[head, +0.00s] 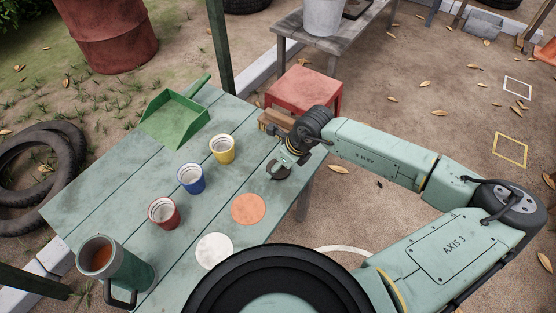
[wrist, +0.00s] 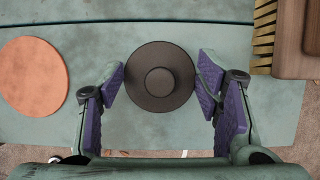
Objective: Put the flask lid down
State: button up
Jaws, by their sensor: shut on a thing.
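The flask lid (wrist: 160,50) is a dark round disc with a raised knob in the middle. My gripper (wrist: 160,84) has one purple-padded finger on each side of it and is shut on it. In the head view the lid (head: 277,173) shows as a small dark shape under my gripper (head: 282,165), at the right part of the green table. I cannot tell whether the lid touches the tabletop or hangs just above it. The green flask (head: 128,272) stands open at the table's near left, with brown liquid inside.
An orange disc (head: 248,209) and a white disc (head: 214,250) lie on the table (head: 105,185). Red (head: 164,213), blue (head: 191,178) and yellow (head: 222,150) cups stand left of them. A green dustpan (head: 175,120) lies farther back. A brush (wrist: 289,40) is right of the lid.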

jog(key=shift+f+b, duration=0.3)
jog(key=o, duration=1.1)
jog(key=shift+c, duration=0.2)
jog(key=shift+r, duration=0.15)
jog(key=shift+r+p, duration=0.25)
jog(key=shift+p, duration=0.25)
jog(key=b+v, duration=0.2)
jog(key=v, duration=0.9)
jog(key=shift+r, duration=0.35)
